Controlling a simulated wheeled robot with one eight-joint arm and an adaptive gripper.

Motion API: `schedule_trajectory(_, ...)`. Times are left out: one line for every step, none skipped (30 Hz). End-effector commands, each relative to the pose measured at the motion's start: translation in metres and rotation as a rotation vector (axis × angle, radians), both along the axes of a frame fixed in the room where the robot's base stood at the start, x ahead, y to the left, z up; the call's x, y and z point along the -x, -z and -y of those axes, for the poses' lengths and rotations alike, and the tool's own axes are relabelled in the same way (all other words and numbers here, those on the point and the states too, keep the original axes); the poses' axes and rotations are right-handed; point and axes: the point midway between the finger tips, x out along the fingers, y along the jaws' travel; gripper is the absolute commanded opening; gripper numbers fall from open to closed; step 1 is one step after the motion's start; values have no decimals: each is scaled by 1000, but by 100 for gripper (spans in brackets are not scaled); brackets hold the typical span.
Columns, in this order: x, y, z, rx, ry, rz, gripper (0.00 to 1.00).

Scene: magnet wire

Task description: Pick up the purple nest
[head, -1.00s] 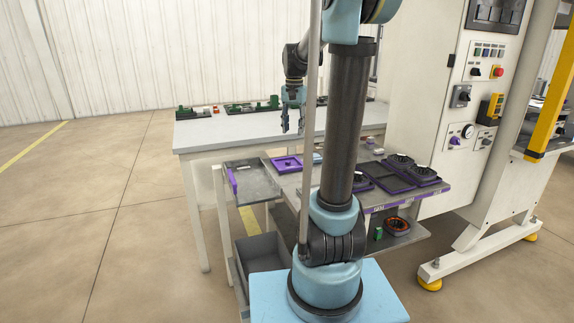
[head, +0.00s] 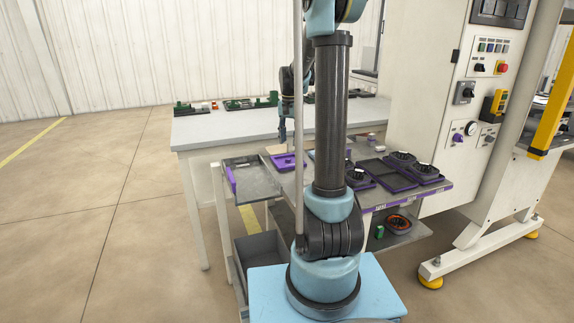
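A small purple nest (head: 281,167), a shallow tray-like piece, sits near the left end of the grey work table, with a small dark-purple part in it. My gripper (head: 283,138) points down above and just behind the nest in the picture, seemingly apart from it. The fingers are seen nearly edge-on and partly behind my arm, so their opening does not show. I see nothing held in it.
Dark trays with purple rims (head: 385,176) holding black round parts stand on the table's right. A grey side tray (head: 258,178) with a purple strip is at left. Behind is a long bench (head: 225,130) with green parts. A control cabinet (head: 425,110) stands at right.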

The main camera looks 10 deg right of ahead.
Motion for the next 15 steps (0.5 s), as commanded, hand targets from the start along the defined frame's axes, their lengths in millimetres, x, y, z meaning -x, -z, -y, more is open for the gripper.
schedule_trajectory(0, 8, 0, 0, 0, 0, 40)
schedule_trajectory(0, 13, 0, 0, 0, 0, 40)
schedule_trajectory(0, 18, 0, 0, 0, 0, 40)
schedule_trajectory(0, 21, 0, 0, 0, 0, 40)
schedule_trajectory(0, 24, 0, 0, 0, 0, 40)
schedule_trajectory(0, 28, 0, 0, 0, 0, 40)
schedule_trajectory(0, 30, 0, 0, 0, 0, 40)
schedule_trajectory(0, 31, 0, 0, 0, 0, 40)
schedule_trajectory(0, 33, 0, 0, 0, 0, 40)
schedule_trajectory(0, 34, 0, 0, 0, 0, 40)
schedule_trajectory(0, 35, 0, 0, 0, 0, 40)
schedule_trajectory(0, 37, 0, 0, 0, 0, 40)
schedule_trajectory(-1, 39, 0, 0, 0, 0, 40)
schedule_trajectory(-1, 42, -1, 0, 0, 0, 40)
schedule_trajectory(-2, 46, -1, 0, 0, 0, 40)
